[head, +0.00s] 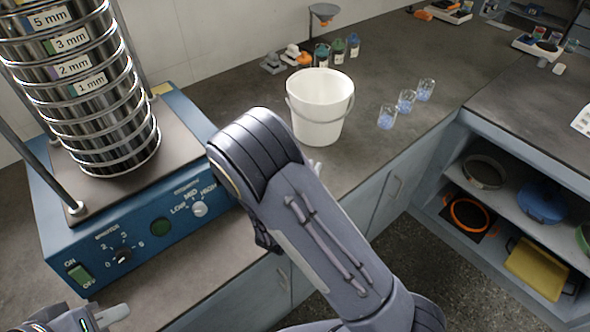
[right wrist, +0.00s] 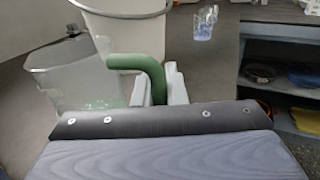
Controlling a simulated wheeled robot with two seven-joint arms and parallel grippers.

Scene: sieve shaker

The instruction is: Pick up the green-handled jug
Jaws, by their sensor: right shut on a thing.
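The jug (right wrist: 75,78) is clear, and its green handle (right wrist: 140,62) shows in the right wrist view. My right gripper (right wrist: 160,90) is shut on the green handle, with a pale finger on either side of it. The jug's body lies to the left of the fingers. In the head view my right arm hides the jug and nearly all of that gripper. My left gripper (head: 108,316) shows partly at the bottom left corner of the head view, in front of the blue machine; its opening is unclear.
A white bucket (head: 320,108) stands just beyond my right arm and also shows in the wrist view (right wrist: 128,25). A blue shaker (head: 120,245) with stacked sieves (head: 85,90) fills the left. Small beakers (head: 406,100) stand right of the bucket. Shelves (head: 500,215) are at right.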

